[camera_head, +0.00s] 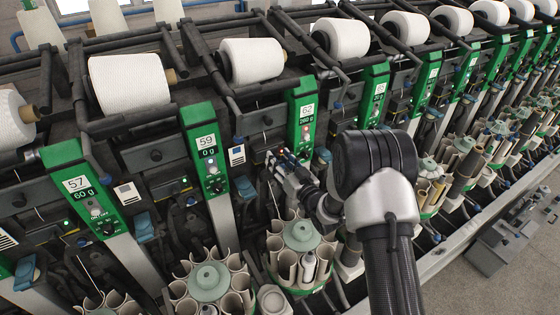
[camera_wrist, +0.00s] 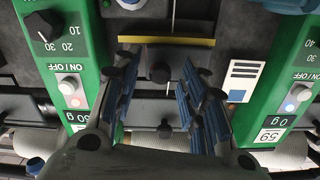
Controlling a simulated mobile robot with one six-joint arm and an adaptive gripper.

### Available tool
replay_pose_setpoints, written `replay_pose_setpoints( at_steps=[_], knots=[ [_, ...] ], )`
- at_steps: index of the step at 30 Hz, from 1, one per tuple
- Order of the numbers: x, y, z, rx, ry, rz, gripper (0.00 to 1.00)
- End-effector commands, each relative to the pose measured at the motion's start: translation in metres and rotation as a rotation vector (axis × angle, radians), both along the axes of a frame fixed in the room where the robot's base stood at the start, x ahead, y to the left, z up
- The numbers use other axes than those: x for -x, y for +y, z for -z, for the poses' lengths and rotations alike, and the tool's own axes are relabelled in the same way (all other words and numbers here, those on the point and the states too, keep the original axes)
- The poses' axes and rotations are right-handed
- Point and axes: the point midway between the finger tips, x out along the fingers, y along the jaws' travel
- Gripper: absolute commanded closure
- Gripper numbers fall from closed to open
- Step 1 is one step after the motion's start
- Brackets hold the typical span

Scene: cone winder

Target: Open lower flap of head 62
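Head 62's green panel (camera_head: 301,118) reads 62 and 280 g in the head view. In the wrist view, which is upside down, its panel (camera_wrist: 68,60) is at the left. Between that panel and the 59 panel is a dark flap with a yellow edge strip (camera_wrist: 166,41) and a dark knob (camera_wrist: 160,74). My gripper (camera_head: 282,160) is in front of the machine just left of the 62 panel. In the wrist view my gripper (camera_wrist: 160,75) is open, its blue-padded fingers either side of the knob; contact with it cannot be told.
The 59 panel (camera_wrist: 285,100) is at the right in the wrist view. Bobbin magazines, such as this one (camera_head: 301,238), stand below the gripper. White yarn cones (camera_head: 252,61) line the machine top.

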Motion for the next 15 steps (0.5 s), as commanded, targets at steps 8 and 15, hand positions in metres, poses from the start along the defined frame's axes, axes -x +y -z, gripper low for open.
replay_pose_setpoints(
  at_steps=[8,15],
  knots=[
    [-0.0006,0.0005,-0.0003,0.0,0.0,0.0,0.62],
    [-0.0005,0.0004,-0.0004,-0.001,-0.001,0.0,0.78]
  ],
)
